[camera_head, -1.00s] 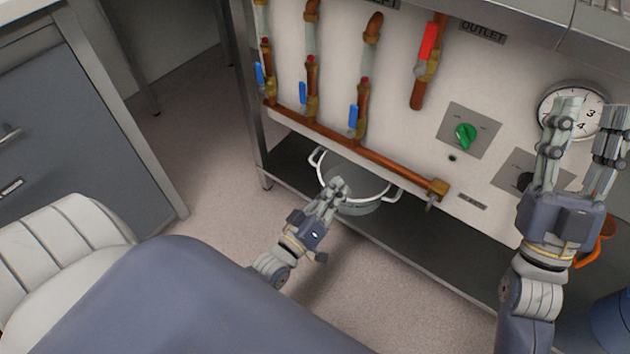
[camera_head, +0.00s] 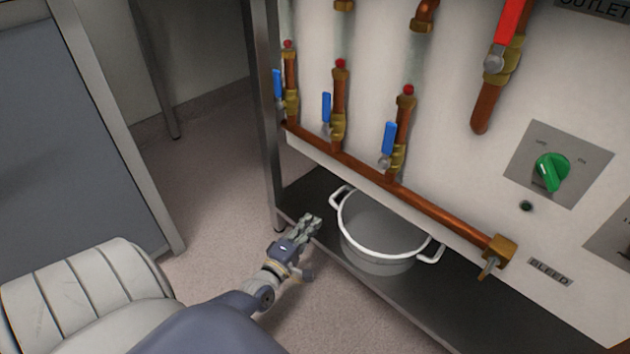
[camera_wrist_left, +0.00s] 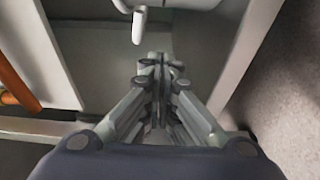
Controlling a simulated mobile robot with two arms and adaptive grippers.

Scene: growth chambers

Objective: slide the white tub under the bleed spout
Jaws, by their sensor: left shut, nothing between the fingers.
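The white tub (camera_head: 378,262) is a round, two-handled pot standing on the dark lower shelf (camera_head: 420,300) under the copper manifold pipe. The bleed spout (camera_head: 488,266) hangs from the brass fitting at the pipe's right end, to the right of the tub and not above it. My left gripper (camera_head: 310,224) is shut and empty, just left of the tub near the shelf's front edge; a small gap seems to separate them. In the left wrist view my left gripper's fingers (camera_wrist_left: 157,118) are together, with part of a white handle (camera_wrist_left: 138,26) ahead. My right gripper is out of view.
Blue-handled valves (camera_head: 388,140) rise from the copper pipe (camera_head: 350,160). A metal post (camera_head: 268,150) stands at the shelf's left end. The shelf right of the tub is clear. A grey cabinet (camera_head: 60,150) stands at the left.

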